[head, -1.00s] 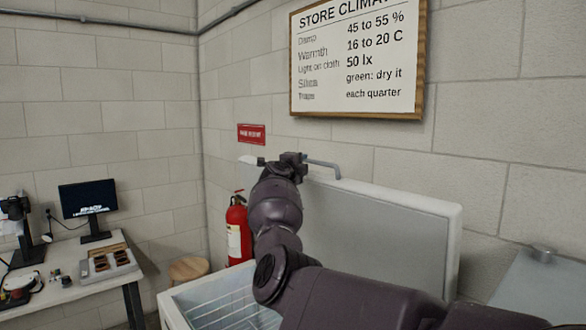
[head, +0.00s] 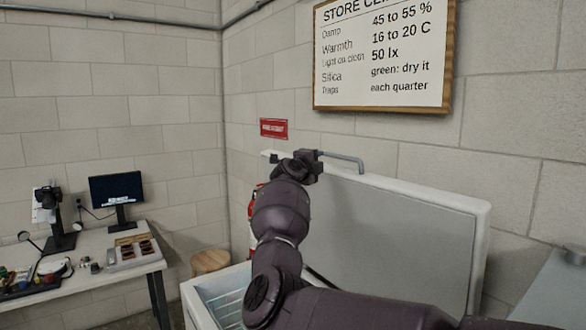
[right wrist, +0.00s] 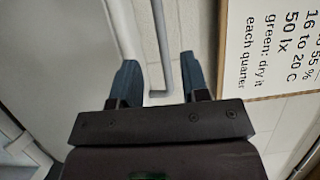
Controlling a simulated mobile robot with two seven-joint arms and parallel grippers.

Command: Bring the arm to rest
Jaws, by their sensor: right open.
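My right arm reaches up from the lower right in the head view. Its gripper (head: 306,163) is at the top left edge of a raised chest freezer lid (head: 400,225). In the right wrist view my right gripper (right wrist: 158,78) has its two blue fingers apart, with nothing held. The lid's grey bar handle (head: 345,159) is close by. In the wrist view the handle (right wrist: 160,45) appears in the gap between the fingers; I cannot tell how far beyond them it is. My left gripper is not in view.
The open freezer (head: 212,295) with a wire basket is below my arm. A fire extinguisher, mostly hidden, stands behind my arm. A wooden stool (head: 209,262) and a desk (head: 140,262) with a monitor (head: 117,200) are at left. A climate sign (head: 385,52) hangs above the lid.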

